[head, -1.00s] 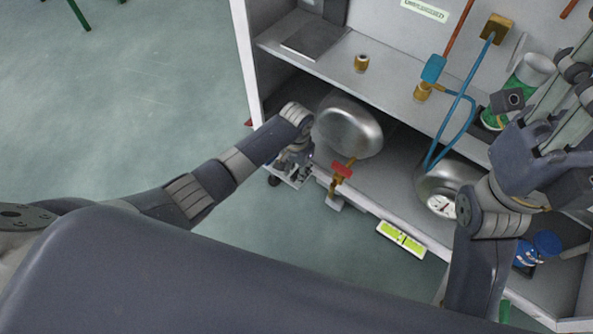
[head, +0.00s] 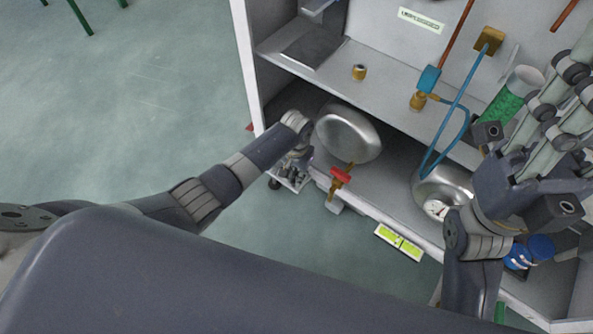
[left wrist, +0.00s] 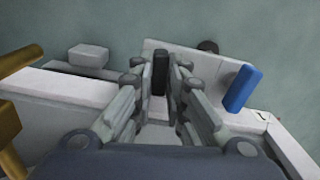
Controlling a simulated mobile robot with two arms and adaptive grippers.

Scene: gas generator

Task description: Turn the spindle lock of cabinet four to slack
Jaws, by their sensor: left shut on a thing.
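My left gripper (head: 292,172) is low at the front left corner of the cabinet, beside the lower shelf and partly hidden by its own wrist. In the left wrist view, its fingers (left wrist: 160,85) are shut on a dark upright handle (left wrist: 159,78) on a pale grey bracket. A blue handle (left wrist: 243,88) stands to the right, apart from the fingers. I cannot tell from the pictures which handle is the spindle lock or where it points. My right gripper (head: 565,95) is raised before the cabinet's right side. Its fingertips run out of view.
The cabinet holds a silver tank (head: 347,136), a red-handled brass valve (head: 340,176) and a gauge (head: 436,208). A blue hose (head: 443,140) and green cylinder (head: 510,98) are near my right arm. A yellow-green level label (head: 399,241) marks the front edge.

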